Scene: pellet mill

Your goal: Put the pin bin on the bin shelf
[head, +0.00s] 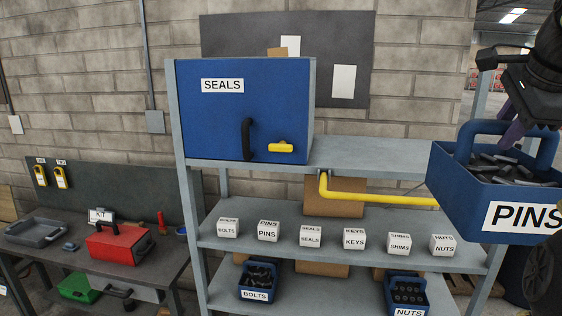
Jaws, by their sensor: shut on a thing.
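The pin bin (447,210) is a blue open bin with a handle, a white PINS label and dark metal pins inside. It hangs in the air at the right of the head view, in front of the shelf unit's right end. My gripper (514,132) is shut on its handle from above; the fingertips are partly hidden. The bin shelf appears to be the lower board (325,283) of the grey shelf unit. On it stand a blue BOLTS bin (256,295) at left and a blue NUTS bin (409,311) at right, with a gap between them.
A blue SEALS cabinet (215,125) stands on the top board. Several small white labelled boxes (311,236) line the middle board. A yellow bent bar (375,198) juts out above them. A workbench with a red toolbox (115,246) is at left.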

